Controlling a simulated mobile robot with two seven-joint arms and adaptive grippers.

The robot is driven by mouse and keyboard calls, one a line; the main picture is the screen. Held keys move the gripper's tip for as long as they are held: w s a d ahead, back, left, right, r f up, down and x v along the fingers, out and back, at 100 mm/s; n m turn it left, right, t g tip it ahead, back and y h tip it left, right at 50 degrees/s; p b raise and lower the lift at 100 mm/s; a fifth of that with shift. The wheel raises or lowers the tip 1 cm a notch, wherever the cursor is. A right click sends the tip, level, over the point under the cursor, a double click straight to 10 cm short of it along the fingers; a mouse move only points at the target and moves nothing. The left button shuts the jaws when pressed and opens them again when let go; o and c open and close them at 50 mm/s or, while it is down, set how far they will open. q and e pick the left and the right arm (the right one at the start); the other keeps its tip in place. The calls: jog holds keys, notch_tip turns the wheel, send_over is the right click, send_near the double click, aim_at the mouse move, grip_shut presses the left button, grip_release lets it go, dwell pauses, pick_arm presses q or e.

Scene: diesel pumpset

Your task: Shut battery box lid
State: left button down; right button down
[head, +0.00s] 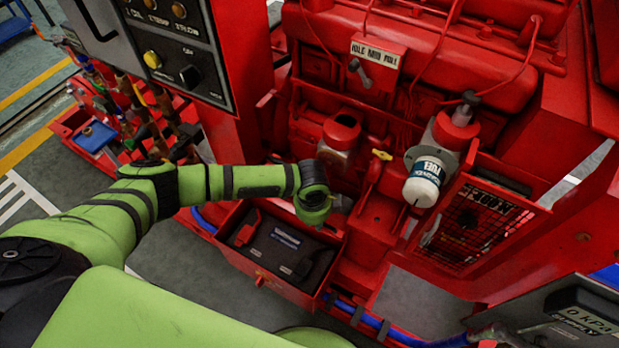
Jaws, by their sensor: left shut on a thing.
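The red battery box (262,284) stands open at the foot of the engine, with a dark battery (280,243) inside. The battery has a red terminal cover on its left and a black one on its right. My left arm reaches across from the left, over the back of the box. My left gripper (341,204) is at the box's back right corner, small and partly hidden by my wrist. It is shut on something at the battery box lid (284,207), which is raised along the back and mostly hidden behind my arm. My right gripper is not in view.
A white fuel filter (424,182) and a red mesh guard (467,226) are to the right. A control panel (168,40) hangs above my arm.

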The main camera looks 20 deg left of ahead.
pick_arm(q)
jog(key=shift+s+d, duration=0.2)
jog(key=shift+s, duration=0.2)
jog(key=shift+s+a+f+p, duration=0.15)
jog(key=shift+s+f+p, duration=0.2)
jog(key=shift+s+p, duration=0.35)
jog(key=c, duration=1.2)
grip_release()
jog(key=shift+c, duration=0.2)
jog(key=shift+a, duration=0.15)
